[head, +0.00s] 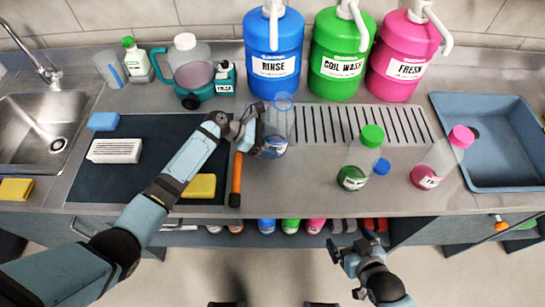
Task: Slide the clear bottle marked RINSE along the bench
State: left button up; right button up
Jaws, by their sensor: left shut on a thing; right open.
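The clear bottle with a blue rim and blue liquid low inside (282,122) stands on the bench, left of the drain grooves and in front of the blue RINSE jug. Its small label is too small to read with certainty. My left gripper (253,130) is shut on this bottle from its left side and hides part of it. My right gripper (352,254) is open and empty, below and in front of the bench's front edge.
A green-capped bottle (361,158), a blue cap (382,167) and a pink-capped bottle (443,158) stand to the right. The drain grooves (350,124) are clear. An orange-handled tool (236,182) lies left of the bottle. A blue tray (505,137) is far right.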

pick_arm(q)
jog(key=shift+w+f+b, duration=0.1)
jog(key=shift+w+b, duration=1.5)
jog(key=shift+w, duration=1.15)
jog(key=shift+w+b, duration=0.35)
jog(key=shift+b, duration=0.1)
jog(key=shift+w+b, duration=1.4)
jog(key=shift+w, duration=0.45)
